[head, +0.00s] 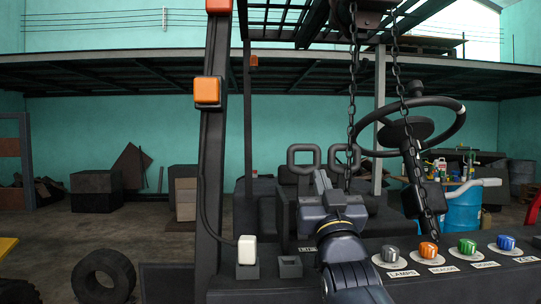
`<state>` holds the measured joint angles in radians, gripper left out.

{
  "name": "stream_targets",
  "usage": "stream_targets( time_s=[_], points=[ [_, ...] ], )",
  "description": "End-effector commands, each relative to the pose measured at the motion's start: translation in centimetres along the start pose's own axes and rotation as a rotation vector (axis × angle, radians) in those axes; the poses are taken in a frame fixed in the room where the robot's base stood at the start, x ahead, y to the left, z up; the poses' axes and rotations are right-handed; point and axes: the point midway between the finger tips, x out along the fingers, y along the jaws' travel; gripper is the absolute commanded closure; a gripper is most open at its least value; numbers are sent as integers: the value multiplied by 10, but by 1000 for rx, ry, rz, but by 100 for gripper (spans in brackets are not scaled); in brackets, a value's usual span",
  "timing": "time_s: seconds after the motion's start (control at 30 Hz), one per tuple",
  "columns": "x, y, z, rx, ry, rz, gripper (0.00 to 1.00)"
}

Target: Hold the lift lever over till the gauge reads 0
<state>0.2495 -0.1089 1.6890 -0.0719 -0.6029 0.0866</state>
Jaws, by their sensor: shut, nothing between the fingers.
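My gripper (322,182) is shut and empty, pointing away from me above the dark console (260,288). Two dark loop-shaped handles (304,157) stand just beyond its fingertips; I cannot tell whether it touches either one. A grey lever (486,183) sticks out to the right below the steering wheel (450,139), well apart from my gripper. I cannot tell which of these is the lift lever. A small label (306,250) on the console is partly hidden by my arm. No gauge or reading can be made out.
Grey, orange (428,250), green and blue knobs line the console at right. A white-capped switch (247,250) stands at left beside an empty socket (290,266). A dark post (210,150) rises at left.

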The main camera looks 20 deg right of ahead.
Motion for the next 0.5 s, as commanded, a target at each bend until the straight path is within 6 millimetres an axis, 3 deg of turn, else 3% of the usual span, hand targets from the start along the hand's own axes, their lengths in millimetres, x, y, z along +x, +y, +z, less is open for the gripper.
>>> stream_targets(
  time_s=[0.27, 0.5],
  points=[
    [6, 0, 0, 0, -3, 0, 100],
    [43, 0, -2, 1, -5, -1, 100]
  ],
)
